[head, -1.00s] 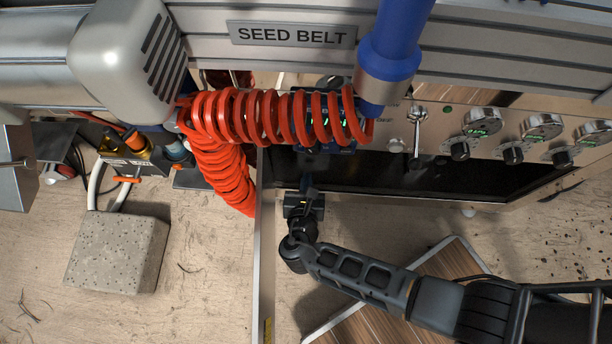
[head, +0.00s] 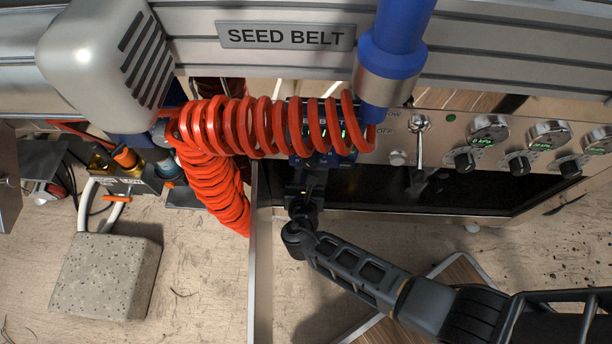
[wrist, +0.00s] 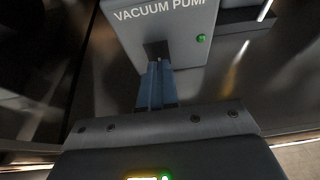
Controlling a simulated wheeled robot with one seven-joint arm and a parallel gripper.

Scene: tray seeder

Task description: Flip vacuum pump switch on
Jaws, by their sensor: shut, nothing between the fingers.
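In the wrist view, the grey vacuum pump box (wrist: 180,30) carries the label VACUUM PUMP and a green lamp (wrist: 201,38) on its face. A dark square switch area (wrist: 154,48) sits on that face below the label. My gripper (wrist: 156,68) is shut and empty, with its bluish fingertips at the switch area and covering part of it. I cannot tell the lever's position or whether the tips touch it. In the head view, my gripper (head: 308,178) is partly in shadow, below the orange coiled hose. I cannot make out the pump box there.
The orange coiled hose (head: 215,125) hangs just above my gripper. A metal panel (head: 400,150) with a toggle lever (head: 419,140), knobs and gauges is to the right. A vertical metal rail (head: 261,270) stands left of my arm. A concrete block (head: 105,275) lies on the floor.

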